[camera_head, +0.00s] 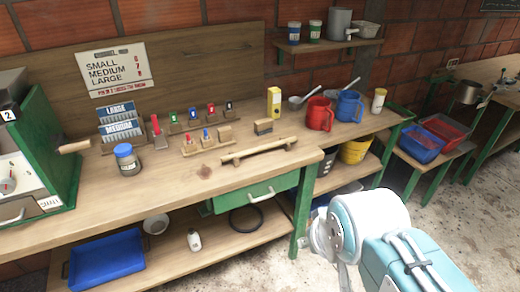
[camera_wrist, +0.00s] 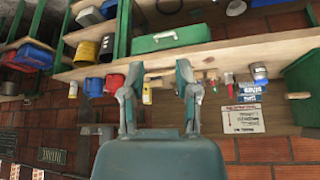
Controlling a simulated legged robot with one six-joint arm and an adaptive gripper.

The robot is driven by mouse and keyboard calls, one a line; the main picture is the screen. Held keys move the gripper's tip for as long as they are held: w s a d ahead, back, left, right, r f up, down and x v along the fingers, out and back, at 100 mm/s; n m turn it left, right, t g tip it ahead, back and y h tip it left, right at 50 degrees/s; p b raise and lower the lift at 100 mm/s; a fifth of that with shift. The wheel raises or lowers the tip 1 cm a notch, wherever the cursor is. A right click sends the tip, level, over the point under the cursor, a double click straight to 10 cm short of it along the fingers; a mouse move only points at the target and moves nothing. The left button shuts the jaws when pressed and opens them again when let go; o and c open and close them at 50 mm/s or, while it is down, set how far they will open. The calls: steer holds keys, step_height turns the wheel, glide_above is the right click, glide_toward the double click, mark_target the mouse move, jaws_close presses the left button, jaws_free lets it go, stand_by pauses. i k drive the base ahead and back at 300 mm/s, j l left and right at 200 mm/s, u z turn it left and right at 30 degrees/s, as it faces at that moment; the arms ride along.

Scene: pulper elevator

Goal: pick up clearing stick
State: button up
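A pale wooden stick (camera_head: 258,150), the likely clearing stick, lies lengthwise near the front edge of the wooden workbench (camera_head: 85,215), apparently on small supports. My gripper (camera_wrist: 159,68) is open in the wrist view, its two teal fingers apart with nothing held between them. That view is upside down; the bench edge and a pale wooden piece, perhaps the stick, show beyond the fingertips. I cannot tell the distance between them. In the head view my arm is at the lower right, and the fingertips cannot be made out.
A red jug (camera_head: 319,114), blue jug (camera_head: 349,106) and yellow box (camera_head: 274,102) stand behind and right of the stick. Small coloured tools in wooden racks (camera_head: 205,141) and a blue-lidded jar (camera_head: 127,160) stand to its left. A green drawer (camera_head: 255,193) hangs under the bench.

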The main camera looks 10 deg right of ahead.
mark_target(271, 145)
steer(key=i+l+u, duration=0.1)
steer(key=i+l, duration=0.15)
steer(key=i+l+u, duration=0.15)
steer(key=i+l, duration=0.15)
steer(key=i+l+u, duration=0.1)
steer(key=l, duration=0.35)
steer(key=i+l+u, duration=0.1)
steer(key=i+l, duration=0.25)
steer(key=i+l+u, duration=0.1)
steer(key=l, duration=0.35)
steer(key=i, duration=0.1)
